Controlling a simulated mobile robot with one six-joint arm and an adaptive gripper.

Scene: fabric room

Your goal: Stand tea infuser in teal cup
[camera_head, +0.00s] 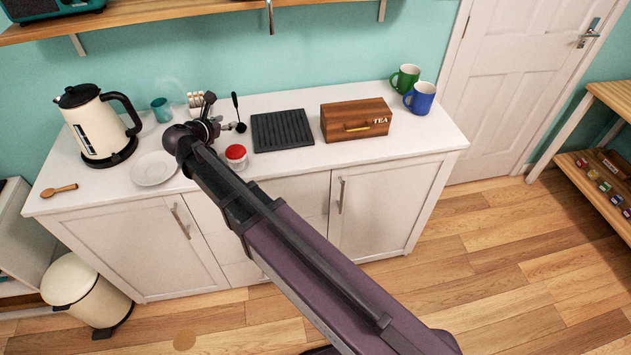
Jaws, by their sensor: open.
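The teal cup (161,109) stands upright on the white counter, right of the kettle, with faint steam above it. The dark tea infuser (240,127) has a long thin handle and a rounded end, and is just left of the black ridged tray. My gripper (219,122) is open above the counter, close to the infuser's left side. I cannot tell whether it touches the infuser. The teal cup is apart from my gripper, to its left.
A cream kettle (95,127), white plate (154,168) and wooden spoon (59,190) are at left. A red-lidded jar (236,156) is near my wrist. The black tray (282,131), tea box (355,121), green mug (405,78) and blue mug (420,98) are right.

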